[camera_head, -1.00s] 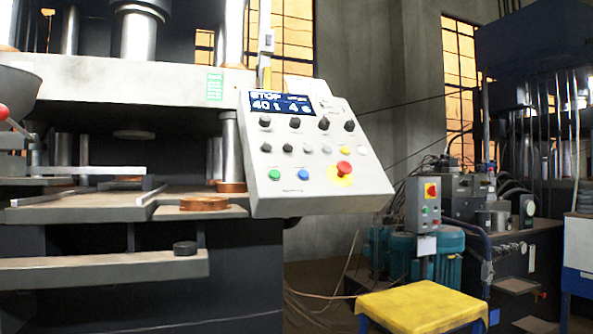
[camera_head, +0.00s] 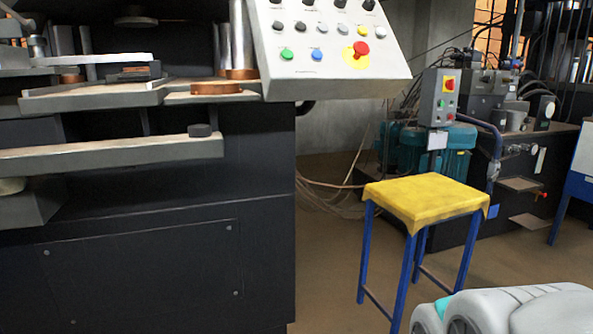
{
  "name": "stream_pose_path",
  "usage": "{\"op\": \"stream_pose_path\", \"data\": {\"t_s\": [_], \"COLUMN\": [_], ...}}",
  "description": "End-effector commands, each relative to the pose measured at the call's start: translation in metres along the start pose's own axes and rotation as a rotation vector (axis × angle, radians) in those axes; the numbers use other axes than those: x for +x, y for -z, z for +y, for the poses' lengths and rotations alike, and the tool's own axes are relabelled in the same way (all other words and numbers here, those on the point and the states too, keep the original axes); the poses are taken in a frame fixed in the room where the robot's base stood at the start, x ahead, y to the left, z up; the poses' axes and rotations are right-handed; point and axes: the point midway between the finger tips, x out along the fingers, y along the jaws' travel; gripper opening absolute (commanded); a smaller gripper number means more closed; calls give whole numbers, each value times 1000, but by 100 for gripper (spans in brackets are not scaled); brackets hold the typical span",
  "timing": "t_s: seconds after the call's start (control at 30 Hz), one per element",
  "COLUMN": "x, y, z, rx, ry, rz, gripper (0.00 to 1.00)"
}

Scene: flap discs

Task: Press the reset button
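A grey control panel (camera_head: 335,78) hangs tilted at the front right of the dark press, its top edge cut off by the frame. It bears a green button (camera_head: 286,54), a blue button (camera_head: 316,54), a yellow button (camera_head: 362,31) and a large red mushroom button (camera_head: 361,48) on a yellow disc. Black knobs and small black, grey and white buttons sit above and beside these. The labels are too small to read, so I cannot tell which is the reset button. My gripper is not in view; white and grey parts of my arm show at the bottom right.
A yellow-topped stool (camera_head: 425,200) with blue legs stands on the brown floor (camera_head: 330,250) right of the press (camera_head: 150,270). A small grey switch box (camera_head: 438,98) stands behind it, near teal motors (camera_head: 410,145). Open floor lies between press and stool.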

Motion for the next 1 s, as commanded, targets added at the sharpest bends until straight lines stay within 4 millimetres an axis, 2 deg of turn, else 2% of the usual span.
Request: {"op": "stream_pose_path", "data": {"t_s": [0.03,0.2,1.0], "x": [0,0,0], "y": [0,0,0], "z": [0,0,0], "rx": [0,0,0], "ry": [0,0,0], "rz": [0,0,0], "gripper": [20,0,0]}}
